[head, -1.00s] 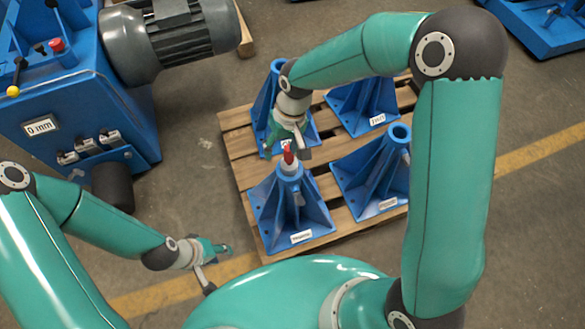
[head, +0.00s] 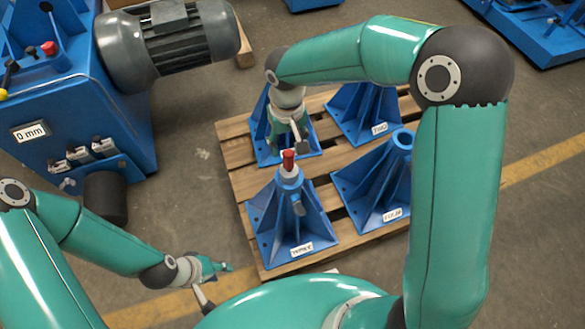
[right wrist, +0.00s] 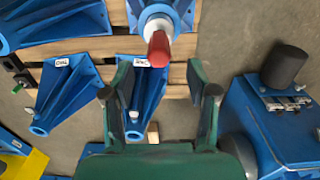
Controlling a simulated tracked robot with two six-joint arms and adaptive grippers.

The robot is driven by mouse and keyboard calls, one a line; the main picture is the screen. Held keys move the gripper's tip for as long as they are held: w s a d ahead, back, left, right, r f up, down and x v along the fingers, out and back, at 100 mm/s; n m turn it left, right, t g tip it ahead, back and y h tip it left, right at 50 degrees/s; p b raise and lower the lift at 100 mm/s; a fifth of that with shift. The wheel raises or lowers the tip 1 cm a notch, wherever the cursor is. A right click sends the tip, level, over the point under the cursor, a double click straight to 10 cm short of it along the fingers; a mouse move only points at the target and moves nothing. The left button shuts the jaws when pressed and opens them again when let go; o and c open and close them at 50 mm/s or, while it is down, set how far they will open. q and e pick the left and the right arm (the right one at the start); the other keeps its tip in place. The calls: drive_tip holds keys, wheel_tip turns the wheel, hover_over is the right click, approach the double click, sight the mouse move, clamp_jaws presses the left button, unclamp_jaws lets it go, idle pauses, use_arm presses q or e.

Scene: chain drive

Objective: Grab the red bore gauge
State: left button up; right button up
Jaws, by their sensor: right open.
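The red bore gauge (head: 288,157) stands upright on top of the front-left blue pedestal (head: 292,225), with a pale grey part below its red end. In the right wrist view the red end of the gauge (right wrist: 158,48) shows beyond the fingertips, roughly centred between them. My right gripper (head: 289,138) is open and empty, just behind and above the gauge in the head view, apart from it; its fingers are spread wide in the right wrist view (right wrist: 160,96). My left gripper (head: 219,287) is at lower left, its fingers apart with nothing between them, away from the pedestals.
Several blue labelled pedestals stand on a wooden pallet (head: 240,185); one is right of the gauge's pedestal (head: 375,185). A blue machine (head: 75,110) with a grey motor (head: 170,45) stands at left. The floor between machine and pallet is clear.

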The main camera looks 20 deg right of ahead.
sight(288, 152)
drive_tip(key=shift+w+d+f+b, duration=0.1)
drive_tip(key=shift+w+f+b, duration=0.1)
drive_tip(key=shift+f, duration=1.3)
drive_tip(key=shift+w+f+b, duration=0.1)
drive_tip(key=shift+f+b, duration=0.05)
drive_tip(key=shift+f, duration=1.35)
clamp_jaws()
drive_tip(key=shift+r, duration=0.1)
